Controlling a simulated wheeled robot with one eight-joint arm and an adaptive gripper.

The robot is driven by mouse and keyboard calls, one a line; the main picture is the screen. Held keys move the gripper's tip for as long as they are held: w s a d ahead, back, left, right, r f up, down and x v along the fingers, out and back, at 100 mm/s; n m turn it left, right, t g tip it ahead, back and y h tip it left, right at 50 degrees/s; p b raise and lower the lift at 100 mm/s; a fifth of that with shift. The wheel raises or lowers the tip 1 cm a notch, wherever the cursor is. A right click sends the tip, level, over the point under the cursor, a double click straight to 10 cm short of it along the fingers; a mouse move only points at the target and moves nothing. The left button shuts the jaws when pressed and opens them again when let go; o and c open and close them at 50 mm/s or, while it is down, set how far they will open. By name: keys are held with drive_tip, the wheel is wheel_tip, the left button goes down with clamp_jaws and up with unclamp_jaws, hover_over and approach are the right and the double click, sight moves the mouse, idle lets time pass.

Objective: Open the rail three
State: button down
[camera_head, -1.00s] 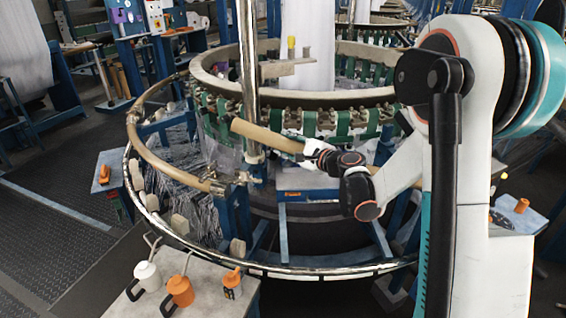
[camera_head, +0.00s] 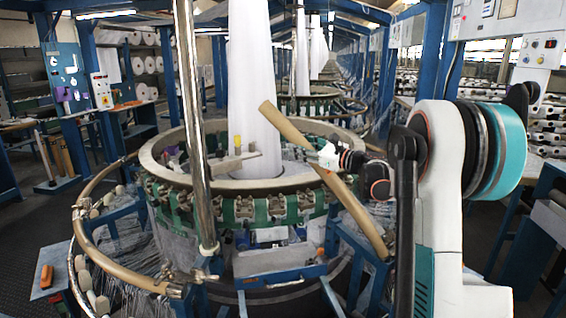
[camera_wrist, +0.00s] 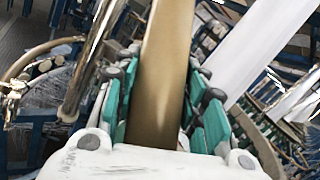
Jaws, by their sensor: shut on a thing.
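A tan rail (camera_head: 347,193) slants down from upper left to lower right in front of the circular loom (camera_head: 245,185). I cannot tell whether its lower right end is attached. My gripper (camera_head: 328,160) is shut on this rail partway along its length. In the wrist view, the rail (camera_wrist: 163,70) runs between my gripper's teal finger pads (camera_wrist: 160,110). No number shows on the rail, so I cannot tell if it is rail three. Another curved tan rail (camera_head: 100,252) sits along the loom's left side.
A vertical metal post (camera_head: 194,130) stands left of the held rail. A white fabric column (camera_head: 256,80) rises from the loom's middle. An orange tool (camera_head: 46,276) lies on a small table at left. Control cabinets (camera_head: 515,65) stand at the upper right.

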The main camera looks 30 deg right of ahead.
drive_tip(key=shift+m, duration=0.4)
drive_tip(key=shift+w+d+r+p, duration=0.1)
drive_tip(key=shift+d+r, duration=0.25)
drive_tip(key=shift+d, duration=0.3)
drive_tip(key=shift+w+d+r+p, duration=0.1)
drive_tip(key=shift+d+r, duration=0.3)
drive_tip(key=shift+d, duration=0.25)
drive_tip(key=shift+w+d+r+p, duration=0.1)
drive_tip(key=shift+d+r, duration=0.25)
drive_tip(key=shift+d, duration=0.3)
drive_tip(key=c, duration=1)
unclamp_jaws()
drive_tip(key=v, duration=1.2)
drive_tip(key=shift+s+f, duration=0.1)
drive_tip(key=shift+f, duration=0.1)
